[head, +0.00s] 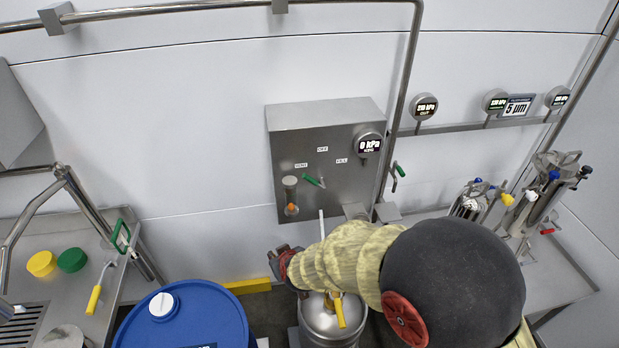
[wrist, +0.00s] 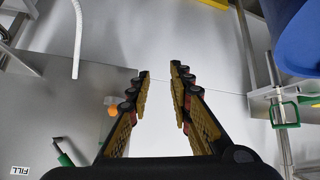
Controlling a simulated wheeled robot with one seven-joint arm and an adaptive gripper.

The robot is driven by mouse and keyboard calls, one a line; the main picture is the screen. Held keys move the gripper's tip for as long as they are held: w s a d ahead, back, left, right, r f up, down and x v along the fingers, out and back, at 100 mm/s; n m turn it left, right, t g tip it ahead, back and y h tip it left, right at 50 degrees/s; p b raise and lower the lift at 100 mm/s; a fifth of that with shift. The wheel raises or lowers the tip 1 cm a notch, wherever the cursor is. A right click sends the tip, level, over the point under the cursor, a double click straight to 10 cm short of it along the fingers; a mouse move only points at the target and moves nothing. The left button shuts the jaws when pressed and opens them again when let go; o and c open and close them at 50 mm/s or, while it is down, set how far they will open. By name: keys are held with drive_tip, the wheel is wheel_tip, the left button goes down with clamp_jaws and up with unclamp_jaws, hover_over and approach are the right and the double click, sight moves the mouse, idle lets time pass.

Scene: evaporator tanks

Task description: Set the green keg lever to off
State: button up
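The green keg lever (head: 313,181) is on the front of a grey steel box on the wall, below labels reading OFF (head: 322,149), FILL (head: 341,161) and one at left that looks like VENT (head: 301,165). Its handle slants; I cannot tell which label it points to. In the wrist view, the green lever (wrist: 66,159) is at the lower left, near the FILL label (wrist: 20,170), left of my fingers. My gripper (wrist: 159,74) is open and empty, apart from the lever. In the head view, my gripper (head: 284,262) is below the box, beside the keg.
A steel keg (head: 325,322) stands below my arm. A blue drum (head: 185,318) stands at left, beside a bench with yellow (head: 41,263) and green caps. A gauge (head: 368,143) reads 0 kPa on the box. A second green lever (head: 399,170) is on the pipe at right.

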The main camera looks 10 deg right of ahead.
drive_tip(key=w+d+r+t+h, duration=0.1)
drive_tip(key=w+d+t+h, duration=0.3)
drive_tip(key=w, duration=0.3)
drive_tip(key=n+t+h, duration=0.2)
drive_tip(key=t+h, duration=0.1)
drive_tip(key=t, duration=0.2)
approach(309, 181)
drive_tip(key=x, duration=0.3)
drive_tip(key=shift+b+x, duration=1)
drive_tip(key=shift+x, duration=2.95)
drive_tip(key=c, duration=0.3)
clamp_jaws()
